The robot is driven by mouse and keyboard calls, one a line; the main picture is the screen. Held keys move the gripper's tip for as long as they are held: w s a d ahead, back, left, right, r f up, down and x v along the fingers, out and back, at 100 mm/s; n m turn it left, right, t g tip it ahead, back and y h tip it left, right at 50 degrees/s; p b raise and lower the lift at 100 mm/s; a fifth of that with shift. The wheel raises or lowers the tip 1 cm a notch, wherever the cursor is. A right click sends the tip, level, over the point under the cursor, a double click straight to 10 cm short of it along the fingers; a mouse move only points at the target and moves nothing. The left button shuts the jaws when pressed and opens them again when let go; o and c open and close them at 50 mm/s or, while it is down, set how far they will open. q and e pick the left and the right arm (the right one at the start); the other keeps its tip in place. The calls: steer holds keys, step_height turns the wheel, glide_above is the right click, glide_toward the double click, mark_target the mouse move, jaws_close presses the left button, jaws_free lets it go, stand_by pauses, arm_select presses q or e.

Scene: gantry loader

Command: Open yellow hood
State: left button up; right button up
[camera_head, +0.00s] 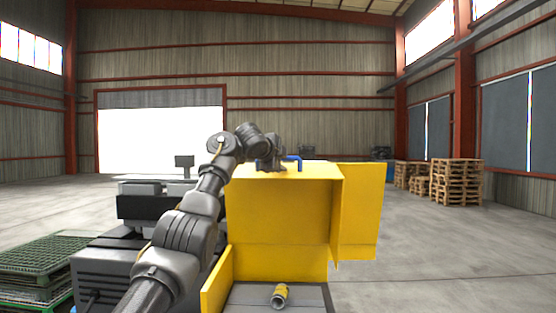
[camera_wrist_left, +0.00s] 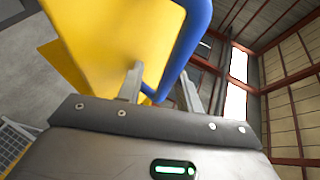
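The yellow hood (camera_head: 280,210) stands raised ahead of me, and its inner face, top edge and right side panel show in the head view. The blue handle (camera_head: 299,162) is at its top edge. My left gripper (camera_head: 278,166) is at the handle, reaching over from the left. In the left wrist view, the fingers of the left gripper (camera_wrist_left: 162,88) are spread, and the blue handle (camera_wrist_left: 187,45) passes between or just beyond them; I cannot tell whether they touch it. The yellow hood (camera_wrist_left: 115,35) fills the upper left there. My right gripper is not in view.
A yellow can-like part (camera_head: 280,295) lies on the grey bed below the hood. Dark machine blocks (camera_head: 150,205) stand at left, beside green stacked grates (camera_head: 40,260). Wooden pallets (camera_head: 456,182) stand far right. The floor to the right is clear.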

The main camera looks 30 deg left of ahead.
arm_select(q)
steer(key=b+v, duration=0.7)
steer(key=v, duration=0.3)
steer(key=shift+s+d, duration=0.15)
